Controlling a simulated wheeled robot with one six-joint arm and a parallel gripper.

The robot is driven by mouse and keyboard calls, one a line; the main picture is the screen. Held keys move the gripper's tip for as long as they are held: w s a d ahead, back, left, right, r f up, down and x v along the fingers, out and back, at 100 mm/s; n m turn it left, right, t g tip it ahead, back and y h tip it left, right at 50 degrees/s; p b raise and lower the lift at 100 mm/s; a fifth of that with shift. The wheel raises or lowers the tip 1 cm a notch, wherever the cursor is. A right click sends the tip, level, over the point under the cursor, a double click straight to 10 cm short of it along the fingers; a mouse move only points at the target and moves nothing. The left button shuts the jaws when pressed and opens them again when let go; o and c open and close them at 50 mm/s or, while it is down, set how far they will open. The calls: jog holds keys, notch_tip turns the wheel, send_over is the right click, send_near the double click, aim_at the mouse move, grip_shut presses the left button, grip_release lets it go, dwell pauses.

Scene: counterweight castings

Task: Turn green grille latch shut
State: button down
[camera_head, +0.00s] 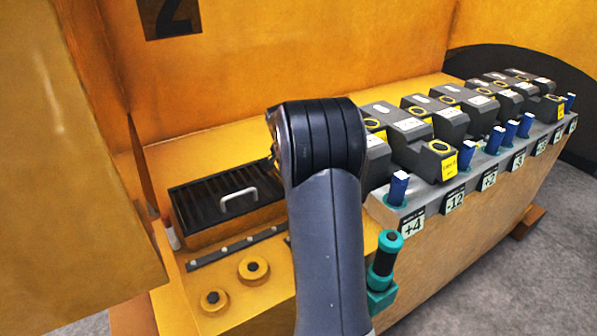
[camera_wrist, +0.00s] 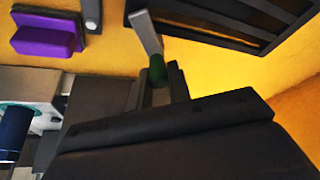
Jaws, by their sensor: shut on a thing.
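The green latch (camera_wrist: 157,71) shows in the wrist view as a small dark green end between my fingertips, with a grey bar (camera_wrist: 146,33) running up from it. My gripper (camera_wrist: 158,84) is shut on it, one dark finger on each side. The black slatted grille (camera_wrist: 225,20) is at the upper right of the wrist view, close beside the bar. In the head view the grille (camera_head: 195,207) lies on the yellow ledge with a pale handle (camera_head: 238,199). There my arm hides the gripper and the latch, so the latch's exact angle cannot be told.
A purple block (camera_wrist: 48,36) sits on the yellow surface left of my fingers. In the head view, dark castings (camera_head: 408,130) and blue pegs (camera_head: 398,188) line the right side, and a teal holder (camera_head: 381,285) stands close right of my arm.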

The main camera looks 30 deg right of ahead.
jog(key=m+g, duration=0.1)
jog(key=m, duration=0.2)
jog(key=m+g, duration=0.1)
jog(key=m, duration=0.2)
jog(key=shift+m+g+h+b, duration=0.3)
dwell(0.4)
jog(key=c, duration=1.3)
grip_release()
jog(key=v, duration=1)
jog(key=shift+r+b, duration=0.35)
jog(key=shift+r, duration=0.05)
jog(key=shift+a, duration=0.15)
